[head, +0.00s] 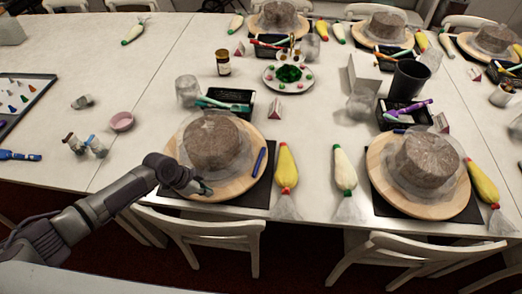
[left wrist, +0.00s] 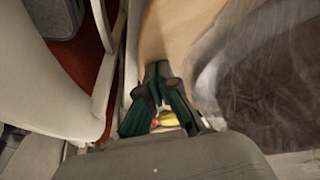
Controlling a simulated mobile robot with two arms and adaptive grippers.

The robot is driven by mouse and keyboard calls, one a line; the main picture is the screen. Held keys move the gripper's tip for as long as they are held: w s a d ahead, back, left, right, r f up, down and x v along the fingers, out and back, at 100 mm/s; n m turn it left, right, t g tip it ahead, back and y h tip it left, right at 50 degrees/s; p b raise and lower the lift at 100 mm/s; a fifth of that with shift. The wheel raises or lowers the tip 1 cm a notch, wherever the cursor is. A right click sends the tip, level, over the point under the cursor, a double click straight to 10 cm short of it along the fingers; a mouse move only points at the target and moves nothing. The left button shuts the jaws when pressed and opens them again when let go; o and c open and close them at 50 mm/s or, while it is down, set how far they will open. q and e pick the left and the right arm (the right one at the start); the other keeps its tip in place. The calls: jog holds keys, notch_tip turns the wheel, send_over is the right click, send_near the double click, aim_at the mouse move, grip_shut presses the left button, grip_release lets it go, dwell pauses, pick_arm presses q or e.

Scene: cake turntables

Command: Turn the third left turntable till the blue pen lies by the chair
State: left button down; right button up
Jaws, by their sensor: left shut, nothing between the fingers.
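A round wooden turntable (head: 238,190) near the front table edge bears a brown cake under a clear cover (head: 212,140). A blue pen (head: 259,162) lies on the board's right side, to the right of the cake. A white chair (head: 210,235) stands in front of this turntable. My left gripper (head: 204,189) is shut and empty at the board's front left part. The left wrist view shows its fingertips (left wrist: 160,72) over or against the pale wood (left wrist: 170,35); contact cannot be told. My right gripper is not in view.
Another turntable (head: 425,207) with a covered cake stands at right, a blue pen (head: 399,131) at its back. A yellow piping bag (head: 287,165) and a white one (head: 344,168) lie between them. A black tray (head: 228,97) is behind the cake. A pink bowl (head: 121,121) sits left.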

pick_arm(q)
jog(key=a, duration=0.1)
jog(key=a+b, duration=0.1)
jog(key=a, duration=0.1)
jog(key=a+b, duration=0.1)
jog(key=a, duration=0.1)
jog(key=shift+w+a+f, duration=0.1)
jog(key=shift+w+f, duration=0.1)
jog(key=shift+w, duration=0.1)
jog(key=shift+a+r+b, duration=0.2)
jog(key=shift+a+b, duration=0.1)
jog(key=shift+a, duration=0.2)
